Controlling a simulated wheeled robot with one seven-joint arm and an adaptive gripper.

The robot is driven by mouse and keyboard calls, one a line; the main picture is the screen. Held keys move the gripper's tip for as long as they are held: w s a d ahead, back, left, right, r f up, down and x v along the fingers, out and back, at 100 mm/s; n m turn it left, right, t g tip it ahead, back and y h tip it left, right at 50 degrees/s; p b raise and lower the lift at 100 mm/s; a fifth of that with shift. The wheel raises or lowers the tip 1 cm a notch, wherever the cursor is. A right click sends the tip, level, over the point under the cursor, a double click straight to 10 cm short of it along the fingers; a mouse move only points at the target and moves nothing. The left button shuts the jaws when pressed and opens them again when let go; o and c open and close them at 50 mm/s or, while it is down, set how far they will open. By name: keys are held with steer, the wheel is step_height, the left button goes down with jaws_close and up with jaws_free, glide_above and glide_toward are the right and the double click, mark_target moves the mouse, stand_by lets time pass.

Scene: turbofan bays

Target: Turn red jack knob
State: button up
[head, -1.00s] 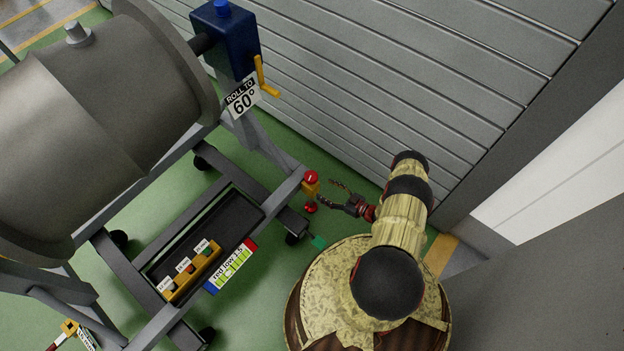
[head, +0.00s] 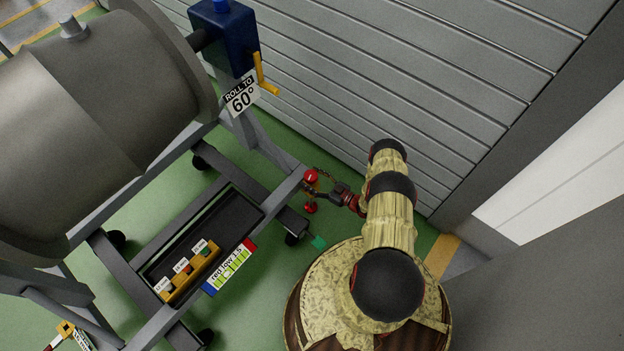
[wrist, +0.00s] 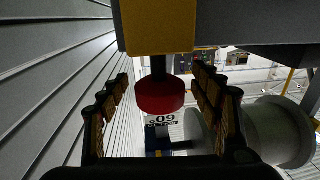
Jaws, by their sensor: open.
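A red jack knob (head: 311,176) sits on a yellow block at the corner of the grey engine stand (head: 275,205); a second red ball (head: 310,208) shows just below it. In the wrist view the red knob (wrist: 160,96) hangs on a dark stem from the yellow block (wrist: 157,27); the picture appears upside down. My gripper (head: 320,185) is at the knob from the right. Its two dark fingers (wrist: 160,80) are open, one on each side of the knob, with visible gaps. The yellow block is largely hidden by my gripper in the head view.
A large grey engine casing (head: 100,110) rests on the stand. A blue box (head: 222,38) with a yellow crank and a "ROLL TO 60°" sign (head: 240,97) is above. A "red low 3.5" gauge label (head: 229,268) is on the frame. A slatted grey wall (head: 400,90) stands behind.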

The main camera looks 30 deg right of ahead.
steer(key=c, duration=1.2)
steer(key=shift+o, duration=0.2)
